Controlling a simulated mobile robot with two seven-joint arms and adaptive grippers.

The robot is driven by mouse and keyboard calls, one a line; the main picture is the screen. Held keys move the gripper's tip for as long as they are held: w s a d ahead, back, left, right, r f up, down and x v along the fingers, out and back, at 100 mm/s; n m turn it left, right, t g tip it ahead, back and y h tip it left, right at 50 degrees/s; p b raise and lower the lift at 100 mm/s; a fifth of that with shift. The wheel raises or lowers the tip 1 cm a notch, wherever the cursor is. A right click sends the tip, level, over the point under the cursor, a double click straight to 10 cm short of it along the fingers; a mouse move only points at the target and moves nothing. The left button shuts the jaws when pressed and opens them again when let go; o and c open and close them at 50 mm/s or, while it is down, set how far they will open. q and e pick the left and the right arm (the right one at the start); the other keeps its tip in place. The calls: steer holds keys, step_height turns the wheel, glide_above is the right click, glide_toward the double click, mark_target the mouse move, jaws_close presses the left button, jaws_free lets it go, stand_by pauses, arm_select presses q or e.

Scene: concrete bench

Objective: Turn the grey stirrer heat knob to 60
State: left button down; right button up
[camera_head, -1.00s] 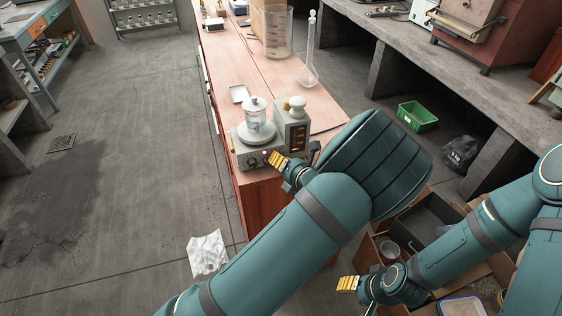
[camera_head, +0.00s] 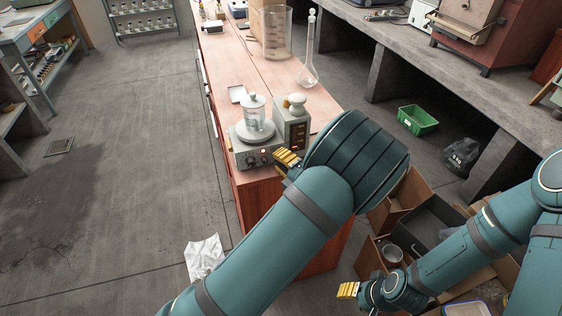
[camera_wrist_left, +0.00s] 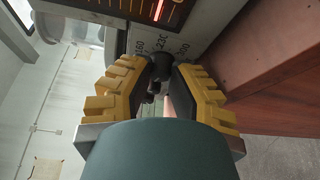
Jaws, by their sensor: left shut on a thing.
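The grey stirrer (camera_head: 243,157) stands on the bench's near end, with a glass vessel (camera_head: 258,118) on its round plate and dark knobs on its front. A grey box (camera_head: 281,126) with an orange-lit scale stands to its right. My left gripper (camera_head: 287,158) is in front of the box's lower front, right of the stirrer's knobs. In the left wrist view its yellow fingers are closed around a dark knob (camera_wrist_left: 161,65), below a lit scale with a red mark. Printed numbers surround this knob; its pointer is hidden. My right gripper (camera_head: 348,290) hangs low, away from the bench.
The red-brown bench top (camera_head: 233,67) holds a small white tray (camera_head: 237,94), a tall cylinder (camera_head: 278,35) and a flask (camera_head: 308,75) farther back. Open cardboard boxes lie on the floor at right. A green crate (camera_head: 418,120) sits beyond.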

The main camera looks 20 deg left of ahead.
arm_select(q)
steer(key=shift+w+r, duration=0.15)
stand_by(0.3)
steer(key=c, duration=0.8)
jaws_free()
steer(key=shift+o, duration=0.2)
steer(key=shift+f, duration=0.35)
steer(key=v, duration=0.8)
steer(key=shift+r, duration=0.2)
steer(key=shift+d, duration=0.15)
